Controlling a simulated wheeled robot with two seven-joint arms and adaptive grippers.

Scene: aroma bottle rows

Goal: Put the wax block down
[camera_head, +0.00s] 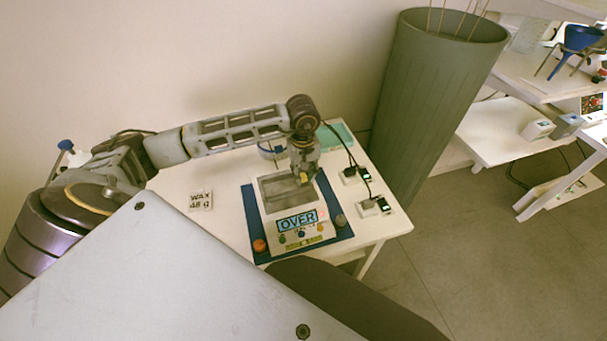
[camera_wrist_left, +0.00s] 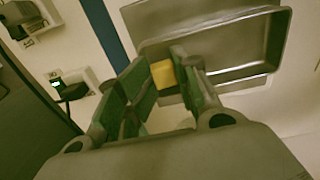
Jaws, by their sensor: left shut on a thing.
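The yellow wax block (camera_wrist_left: 163,74) is between the fingertips of my left gripper (camera_wrist_left: 160,82) in the left wrist view. My left gripper (camera_head: 302,168) is shut on it and points down over the far right part of the grey metal scale pan (camera_head: 275,190). The block shows as a small yellow spot (camera_head: 304,177) in the head view. I cannot tell whether the block touches the pan. The scale's display (camera_head: 297,222) reads "OVER". My right gripper is not in view.
The scale stands on a blue mat (camera_head: 254,222) on a white table (camera_head: 225,228). A card (camera_head: 201,200) reads "WAX 48 g". Black plugs and cables (camera_head: 372,205) lie at the right edge. A tall green bin (camera_head: 430,95) stands beyond; bare table surrounds the card.

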